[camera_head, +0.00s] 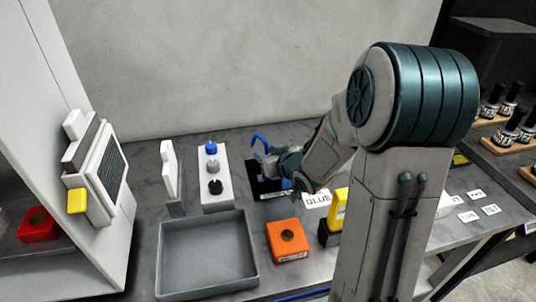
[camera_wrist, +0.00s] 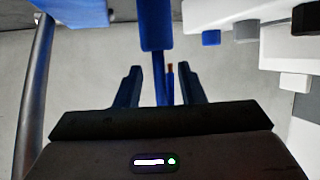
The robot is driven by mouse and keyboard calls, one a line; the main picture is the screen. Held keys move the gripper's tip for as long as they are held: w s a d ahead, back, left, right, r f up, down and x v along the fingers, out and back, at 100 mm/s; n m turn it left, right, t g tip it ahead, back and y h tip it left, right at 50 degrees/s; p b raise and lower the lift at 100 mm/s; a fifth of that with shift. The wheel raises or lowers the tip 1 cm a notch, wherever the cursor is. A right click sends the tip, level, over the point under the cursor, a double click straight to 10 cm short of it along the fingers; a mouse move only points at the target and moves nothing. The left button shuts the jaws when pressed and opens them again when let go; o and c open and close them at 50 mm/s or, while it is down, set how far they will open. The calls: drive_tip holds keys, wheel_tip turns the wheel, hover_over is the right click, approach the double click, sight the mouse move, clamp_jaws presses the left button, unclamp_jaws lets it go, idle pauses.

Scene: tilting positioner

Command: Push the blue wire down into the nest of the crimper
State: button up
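In the head view a bent blue wire (camera_head: 260,138) arches up beside my gripper (camera_head: 268,155), above a dark unit (camera_head: 265,186) on the table. In the wrist view a thin blue strand with a copper tip (camera_wrist: 170,70) stands between the fingertips of my gripper (camera_wrist: 159,85). A wider blue part (camera_wrist: 155,25) is just beyond it. The fingers stand apart, with gaps beside the blue parts, so the gripper looks open. My forearm hides part of the dark unit. I cannot tell for sure which part is the crimper's nest.
A white block with blue, grey and black knobs (camera_head: 222,180) stands left of the dark unit. A grey tray (camera_head: 165,262), an orange box (camera_head: 288,240) and a yellow-black item (camera_head: 338,212) are nearer. A screen device (camera_head: 108,180) is at left. Bottles (camera_head: 508,130) stand at far right.

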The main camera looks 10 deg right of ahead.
drive_tip(key=b+v, duration=0.5)
drive_tip(key=v, duration=0.8)
drive_tip(key=shift+s, duration=0.4)
drive_tip(key=shift+d+r, duration=0.1)
drive_tip(key=shift+r, duration=0.1)
